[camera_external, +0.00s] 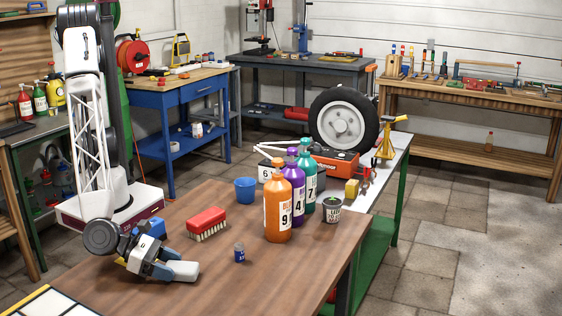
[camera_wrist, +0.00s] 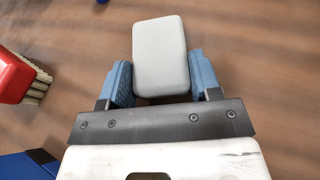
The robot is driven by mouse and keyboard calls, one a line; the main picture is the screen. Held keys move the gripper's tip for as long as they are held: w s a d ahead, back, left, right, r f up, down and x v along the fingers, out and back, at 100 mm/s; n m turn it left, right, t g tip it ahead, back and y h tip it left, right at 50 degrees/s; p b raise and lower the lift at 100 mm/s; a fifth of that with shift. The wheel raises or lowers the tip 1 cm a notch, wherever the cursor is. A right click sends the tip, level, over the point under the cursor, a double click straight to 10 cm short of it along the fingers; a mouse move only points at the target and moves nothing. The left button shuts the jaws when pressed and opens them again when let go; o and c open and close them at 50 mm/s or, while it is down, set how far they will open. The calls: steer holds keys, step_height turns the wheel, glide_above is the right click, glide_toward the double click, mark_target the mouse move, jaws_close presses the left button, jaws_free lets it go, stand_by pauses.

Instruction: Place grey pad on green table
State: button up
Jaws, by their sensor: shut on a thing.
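The grey pad (camera_external: 180,271) is a small rounded block low over the brown wooden table. My gripper (camera_external: 160,266) is shut on it; I cannot tell whether the pad touches the tabletop. In the wrist view, the grey pad (camera_wrist: 160,52) sits between the two blue fingers of my gripper (camera_wrist: 160,80). A table with green legs and a pale top (camera_external: 383,181) stands beyond the brown table at the right. Another bench with dark green legs (camera_external: 17,185) stands at the far left; I cannot tell which is the green table.
The brown table (camera_external: 215,285) carries a red brush (camera_external: 207,222), a small blue bottle (camera_external: 239,254), a blue cup (camera_external: 245,190), orange (camera_external: 278,208), purple and teal bottles, and a grey pot (camera_external: 332,209). A tire (camera_external: 343,118) and red toolbox crowd the pale-topped table.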

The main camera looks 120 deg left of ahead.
mark_target(123, 271)
steer(key=shift+f, duration=0.1)
steer(key=o, duration=1)
steer(key=shift+s+d+r, duration=0.25)
steer(key=shift+s+r, duration=0.1)
steer(key=shift+s, duration=0.25)
steer(key=shift+s+d, duration=0.75)
steer(key=shift+s, duration=1.05)
steer(key=shift+s+d, duration=0.75)
steer(key=shift+s, duration=1.1)
steer(key=shift+s+d, duration=0.75)
steer(key=shift+s, duration=1.05)
steer(key=shift+o, duration=0.4)
